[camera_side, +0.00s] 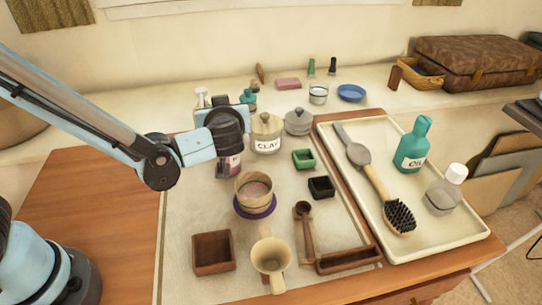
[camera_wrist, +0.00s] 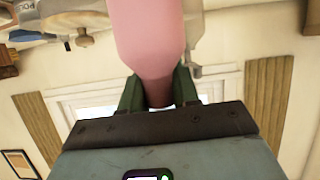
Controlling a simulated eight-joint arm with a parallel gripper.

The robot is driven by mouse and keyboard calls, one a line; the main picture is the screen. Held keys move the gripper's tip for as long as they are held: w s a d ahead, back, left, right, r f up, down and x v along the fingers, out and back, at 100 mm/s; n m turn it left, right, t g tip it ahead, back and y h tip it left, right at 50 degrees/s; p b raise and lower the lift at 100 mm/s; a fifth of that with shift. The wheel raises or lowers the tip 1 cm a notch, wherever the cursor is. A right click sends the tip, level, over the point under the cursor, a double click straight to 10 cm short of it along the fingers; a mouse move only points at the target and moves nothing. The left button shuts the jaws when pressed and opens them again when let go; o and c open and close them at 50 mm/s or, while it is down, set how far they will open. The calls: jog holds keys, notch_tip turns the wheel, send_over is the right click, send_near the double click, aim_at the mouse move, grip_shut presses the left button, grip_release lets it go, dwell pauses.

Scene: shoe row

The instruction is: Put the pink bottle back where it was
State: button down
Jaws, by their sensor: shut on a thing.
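The pink bottle (camera_wrist: 150,40) is between the two dark fingers of my gripper (camera_wrist: 158,88) in the wrist view, and the fingers are shut on it. In the side view my gripper (camera_side: 226,122) is at the back left of the pale mat. A pinkish body with a pale label, which looks like the pink bottle (camera_side: 230,168), shows just below it. My gripper hides the bottle's upper part there. I cannot tell whether its base touches the mat.
The CLAY jar (camera_side: 266,134) stands close to the right of my gripper. A grey lidded pot (camera_side: 299,121) is beyond it. A bowl (camera_side: 254,190) on a purple coaster sits in front. A tray (camera_side: 455,238) at right holds brushes and a teal OIL bottle (camera_side: 412,148).

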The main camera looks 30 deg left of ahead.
jog(key=c, duration=1.1)
grip_release()
jog(key=shift+f, duration=0.1)
jog(key=v, duration=1.2)
jog(key=s+a+f+m+g+h, duration=0.2)
jog(key=s+a+m+h, duration=0.4)
jog(key=a+m+h, duration=0.3)
jog(key=shift+a+f+h, duration=0.3)
jog(key=shift+a, duration=1.15)
